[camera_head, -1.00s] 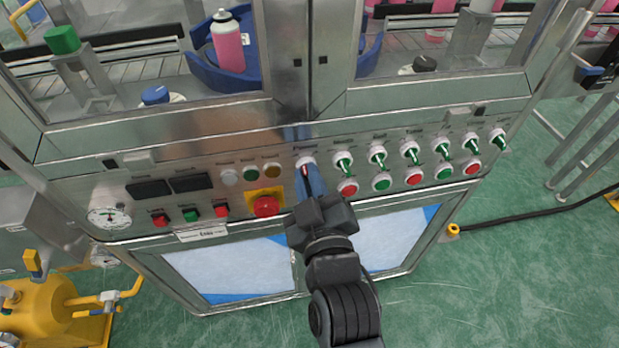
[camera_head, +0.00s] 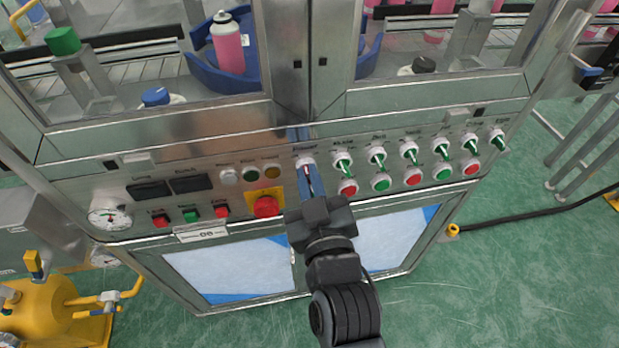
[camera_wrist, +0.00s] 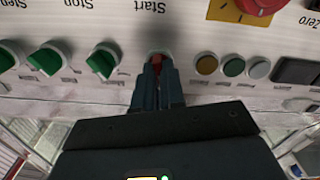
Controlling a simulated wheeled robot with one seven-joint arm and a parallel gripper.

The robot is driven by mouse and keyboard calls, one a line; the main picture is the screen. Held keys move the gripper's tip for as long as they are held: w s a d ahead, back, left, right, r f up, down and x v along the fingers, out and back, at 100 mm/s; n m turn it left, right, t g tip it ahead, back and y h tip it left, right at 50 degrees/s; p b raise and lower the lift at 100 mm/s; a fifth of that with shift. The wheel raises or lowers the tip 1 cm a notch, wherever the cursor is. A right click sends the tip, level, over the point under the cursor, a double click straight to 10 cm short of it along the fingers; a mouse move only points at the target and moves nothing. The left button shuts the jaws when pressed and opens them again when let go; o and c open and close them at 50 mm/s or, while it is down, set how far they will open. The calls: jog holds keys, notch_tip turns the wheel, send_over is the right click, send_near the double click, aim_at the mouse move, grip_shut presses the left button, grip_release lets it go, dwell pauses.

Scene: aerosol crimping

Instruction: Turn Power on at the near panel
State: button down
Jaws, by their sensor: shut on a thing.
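The near panel (camera_head: 110,190) is a steel control strip below the machine's windows. The Power switch (camera_head: 306,162) is a red knob in a white ring, at the left end of a row of green-handled switches. In the wrist view the red knob (camera_wrist: 156,62) shows between my fingertips. My gripper (camera_head: 308,178) reaches up to the panel from below, and its blue-grey fingers (camera_wrist: 157,76) are shut on the knob. The fingers hide most of the knob, so I cannot tell which position it points to.
Green-handled switches (camera_head: 377,157) run to the right, with red and green buttons (camera_head: 381,183) below them. A red emergency button (camera_head: 266,206) on a yellow plate sits close left of my fingers. Indicator lamps (camera_head: 250,174) are above it. Green floor (camera_head: 500,270) is open at right.

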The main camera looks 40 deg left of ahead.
jog(key=m+p, duration=0.1)
jog(key=m, duration=0.7)
jog(key=shift+w+d+m+p, duration=0.15)
jog(key=shift+m+p, duration=0.15)
jog(key=shift+p, duration=0.05)
jog(key=shift+f+m, duration=0.1)
jog(key=shift+m, duration=0.2)
jog(key=c, duration=1.2)
grip_release()
jog(key=shift+b+v, duration=1.15)
jog(key=shift+v, duration=2.75)
